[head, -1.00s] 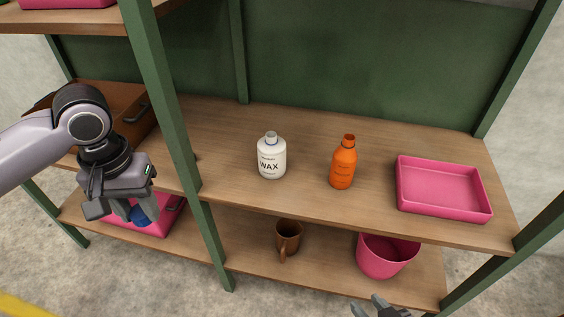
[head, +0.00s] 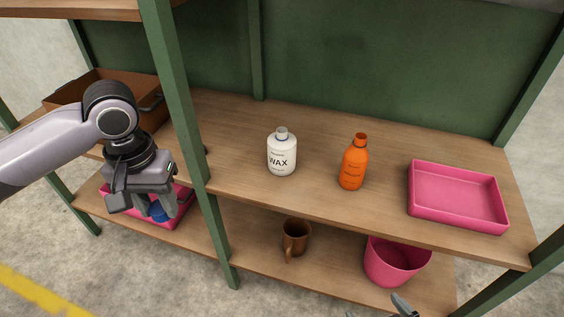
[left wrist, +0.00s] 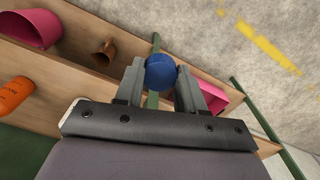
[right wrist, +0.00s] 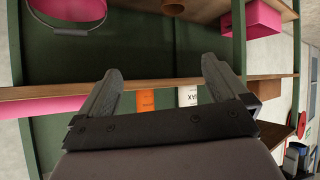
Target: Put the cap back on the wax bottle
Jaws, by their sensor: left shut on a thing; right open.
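The white wax bottle (head: 282,154) stands upright and uncapped on the upper shelf, its narrow neck showing; part of it also shows in the right wrist view (right wrist: 188,96). My left gripper (head: 160,212) is shut on a round blue cap (left wrist: 161,71), held between its fingertips in front of the shelf, left of the green post and well apart from the bottle. My right gripper (right wrist: 158,85) is open and empty, in front of the shelf. In the head view only a fingertip of it shows at the bottom edge.
An orange bottle (head: 353,162) stands right of the wax bottle, and a pink tray (head: 413,192) further right. A green post (head: 180,110) rises between my left gripper and the wax bottle. A brown mug (head: 296,236) and pink bucket (head: 395,262) stand on the lower shelf.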

